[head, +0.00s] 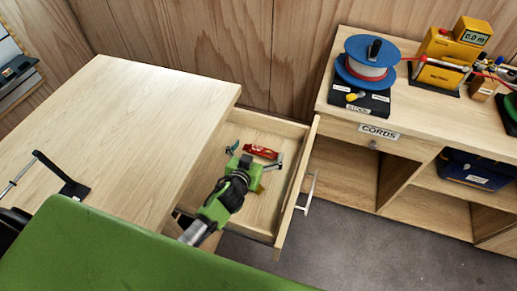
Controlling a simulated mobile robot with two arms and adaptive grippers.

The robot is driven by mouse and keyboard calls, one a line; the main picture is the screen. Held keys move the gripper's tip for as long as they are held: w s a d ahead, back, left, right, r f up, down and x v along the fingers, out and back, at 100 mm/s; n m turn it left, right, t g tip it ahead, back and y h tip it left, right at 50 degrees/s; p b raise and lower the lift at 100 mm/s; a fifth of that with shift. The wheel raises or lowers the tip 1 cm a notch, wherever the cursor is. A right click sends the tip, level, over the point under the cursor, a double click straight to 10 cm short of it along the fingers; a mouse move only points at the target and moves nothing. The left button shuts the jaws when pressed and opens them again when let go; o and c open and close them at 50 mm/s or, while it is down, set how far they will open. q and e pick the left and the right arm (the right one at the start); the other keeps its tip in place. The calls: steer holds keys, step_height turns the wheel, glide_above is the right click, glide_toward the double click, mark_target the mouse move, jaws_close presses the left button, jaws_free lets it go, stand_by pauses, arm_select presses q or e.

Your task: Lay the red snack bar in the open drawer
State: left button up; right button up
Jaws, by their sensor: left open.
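The red snack bar (262,151) is in the open drawer (295,185), near its back end and apart from the side walls. It appears to lie flat on the drawer floor. My left gripper (254,156) reaches into the drawer from the lower left. Its two fingers are spread, one to the left of the bar and one at its right end. The gripper is open, and I see no grip on the bar. The green gripper body hides part of the drawer floor. My right gripper is not in view.
The drawer comes out from under a pale wooden table (130,120) and has a metal handle (306,193). On the right, a wooden cabinet (345,120) holds a blue cord reel (367,62) and yellow devices (448,50). A dark blue case (475,170) sits on its shelf.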

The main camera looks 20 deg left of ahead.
arm_select(q)
steer(key=shift+r+v, duration=0.2)
steer(key=shift+v, duration=1.75)
steer(key=shift+r+v, duration=0.2)
steer(key=shift+v, duration=1.8)
steer(key=shift+w, duration=0.25)
